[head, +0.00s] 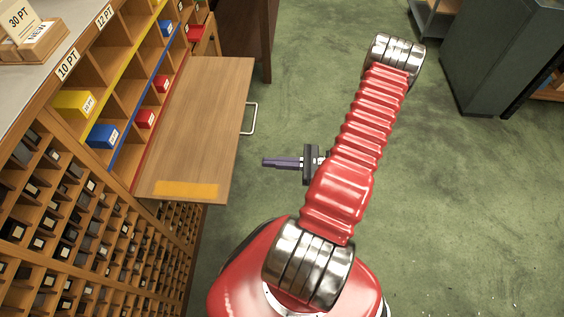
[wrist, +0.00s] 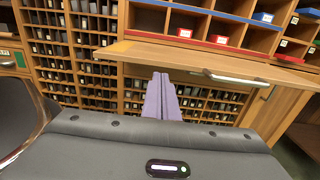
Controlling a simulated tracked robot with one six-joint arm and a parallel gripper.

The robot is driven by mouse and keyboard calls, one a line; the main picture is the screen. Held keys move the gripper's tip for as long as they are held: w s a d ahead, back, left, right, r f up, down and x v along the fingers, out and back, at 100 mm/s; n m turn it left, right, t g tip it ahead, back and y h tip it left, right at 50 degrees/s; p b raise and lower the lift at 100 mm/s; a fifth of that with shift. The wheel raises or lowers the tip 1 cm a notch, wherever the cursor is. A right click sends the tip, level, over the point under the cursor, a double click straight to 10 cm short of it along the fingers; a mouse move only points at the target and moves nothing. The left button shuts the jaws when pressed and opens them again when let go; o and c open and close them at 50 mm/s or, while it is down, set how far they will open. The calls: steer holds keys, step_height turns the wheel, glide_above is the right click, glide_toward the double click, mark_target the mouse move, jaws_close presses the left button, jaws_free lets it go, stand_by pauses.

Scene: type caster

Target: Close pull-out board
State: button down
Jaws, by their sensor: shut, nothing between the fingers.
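The pull-out board (head: 200,125) is a flat wooden panel that sticks out from the wooden type cabinet on the left of the head view. It has a yellow strip near its near end and a metal handle (head: 251,118) on its outer edge. In the wrist view the board (wrist: 150,48) shows edge-on, with its handle (wrist: 234,78) at the right. My gripper (head: 264,162) has purple fingers, which are shut and empty. It points at the cabinet from right of the board's outer edge, apart from the handle. In the wrist view the fingers (wrist: 161,98) appear below the board's edge.
The cabinet (head: 95,225) has many small compartments below and larger cubbies with red, blue and yellow boxes above. A grey cabinet (head: 497,55) is at the back right. Green floor (head: 455,210) is clear at right.

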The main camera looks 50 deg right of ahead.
steer(key=x, duration=0.8)
steer(key=shift+w+a, duration=0.15)
steer(key=shift+w, duration=0.1)
